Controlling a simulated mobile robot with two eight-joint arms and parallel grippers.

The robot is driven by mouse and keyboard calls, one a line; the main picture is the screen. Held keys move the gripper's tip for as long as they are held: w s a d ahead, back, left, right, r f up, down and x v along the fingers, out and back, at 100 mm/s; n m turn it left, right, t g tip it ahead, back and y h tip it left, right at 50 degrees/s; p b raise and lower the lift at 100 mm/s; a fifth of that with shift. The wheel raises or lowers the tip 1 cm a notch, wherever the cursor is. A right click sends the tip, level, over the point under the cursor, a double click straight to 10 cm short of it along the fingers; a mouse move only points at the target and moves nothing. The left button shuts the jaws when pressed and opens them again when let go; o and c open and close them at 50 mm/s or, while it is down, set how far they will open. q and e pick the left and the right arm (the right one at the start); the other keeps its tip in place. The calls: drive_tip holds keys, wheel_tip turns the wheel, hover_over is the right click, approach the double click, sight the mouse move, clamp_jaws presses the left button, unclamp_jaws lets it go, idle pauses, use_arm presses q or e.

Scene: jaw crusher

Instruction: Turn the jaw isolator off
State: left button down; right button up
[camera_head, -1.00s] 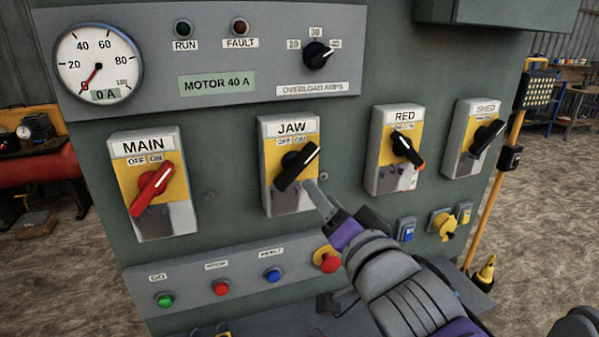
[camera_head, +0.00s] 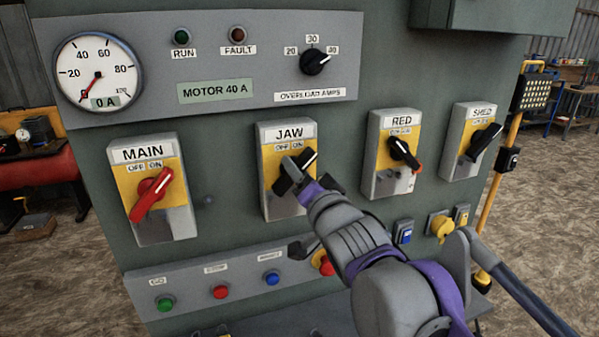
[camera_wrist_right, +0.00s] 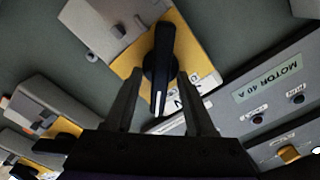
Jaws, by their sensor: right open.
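The jaw isolator (camera_head: 270,205) is a grey box with a yellow plate, labelled JAW with OFF at left and ON at right. Its black rotary handle (camera_head: 282,187) is tilted, with the white-marked end toward the upper right, on the ON side. My right gripper (camera_head: 306,176) is at this handle and partly covers it. In the right wrist view the handle (camera_wrist_right: 161,55) stands between the two open fingers (camera_wrist_right: 159,80), with a gap visible on at least one side; contact cannot be told. My left gripper is not in view.
The MAIN isolator (camera_head: 135,215) with a red handle is to the left; the RED (camera_head: 378,180) and SHED (camera_head: 460,150) isolators are to the right. Below is a button panel (camera_head: 190,305) with a red mushroom button (camera_head: 326,267) near my arm. A gauge (camera_head: 97,72) is above.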

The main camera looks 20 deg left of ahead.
clamp_jaws()
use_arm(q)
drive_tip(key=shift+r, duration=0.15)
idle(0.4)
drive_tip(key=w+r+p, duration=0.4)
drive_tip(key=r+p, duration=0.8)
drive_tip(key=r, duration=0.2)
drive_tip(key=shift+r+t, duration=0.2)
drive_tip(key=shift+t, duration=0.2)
use_arm(e)
drive_tip(key=shift+s+a+n, duration=0.1)
drive_tip(key=shift+a+n, duration=0.05)
drive_tip(key=shift+n, duration=2.85)
drive_tip(key=shift+s+a+n, duration=0.1)
drive_tip(key=shift+n, duration=2.9)
drive_tip(key=shift+s+a+n, duration=0.1)
drive_tip(key=shift+a+n, duration=0.05)
drive_tip(key=shift+n, duration=2.85)
